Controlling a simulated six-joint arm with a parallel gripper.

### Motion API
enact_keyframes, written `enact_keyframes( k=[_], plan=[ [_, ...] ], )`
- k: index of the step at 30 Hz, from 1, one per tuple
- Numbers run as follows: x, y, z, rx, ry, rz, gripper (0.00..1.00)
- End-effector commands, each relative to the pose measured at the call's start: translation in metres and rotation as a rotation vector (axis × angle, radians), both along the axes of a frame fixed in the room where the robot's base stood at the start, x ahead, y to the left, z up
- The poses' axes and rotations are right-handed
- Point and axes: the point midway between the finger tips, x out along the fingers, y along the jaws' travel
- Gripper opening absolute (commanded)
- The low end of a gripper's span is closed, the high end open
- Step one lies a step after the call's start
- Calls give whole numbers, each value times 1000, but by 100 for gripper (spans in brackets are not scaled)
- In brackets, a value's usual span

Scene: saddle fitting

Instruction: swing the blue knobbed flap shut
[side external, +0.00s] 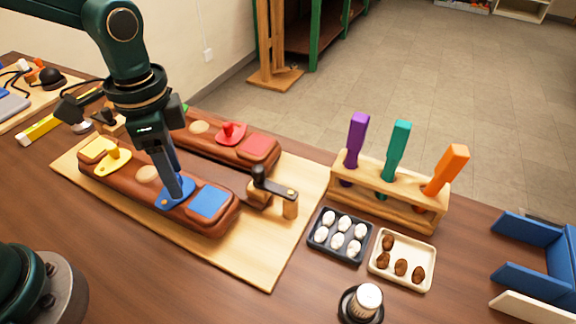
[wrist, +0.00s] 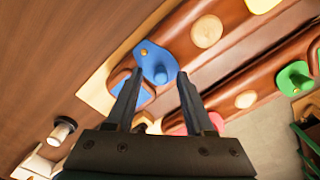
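The blue knobbed flap (side external: 172,199) lies on the near brown leather saddle piece (side external: 222,222), beside the blue square patch (side external: 208,202), most of which is uncovered. In the wrist view the flap (wrist: 154,58) shows a brass pivot at one end and its round knob (wrist: 160,76) toward my gripper. My gripper (wrist: 160,74) is open, with one finger on each side of the knob and a visible gap at both sides. In the side view my gripper (side external: 180,190) points down at the flap and hides its knob.
A yellow flap (side external: 113,160) is on the same piece; a red flap (side external: 231,133) is on the far piece. A dark-handled clamp (side external: 270,190) stands at the board's right. Egg trays (side external: 340,238) and a tool rack (side external: 390,196) stand farther right.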

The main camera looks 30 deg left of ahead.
Motion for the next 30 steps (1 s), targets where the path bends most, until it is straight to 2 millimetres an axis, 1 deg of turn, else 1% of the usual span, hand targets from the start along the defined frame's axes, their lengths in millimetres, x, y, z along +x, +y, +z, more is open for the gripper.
enact_keyframes(
  k=[5,8,15,19,22,30],
  plan=[
    [0,0,0,1,-1,1,53],
    [0,0,4,1,-2,1,53],
    [1,0,35,-1,-6,0,53],
    [1,0,47,0,-4,0,53],
    [0,0,51,0,-1,0,53],
    [0,0,52,1,-1,2,53]
  ],
)
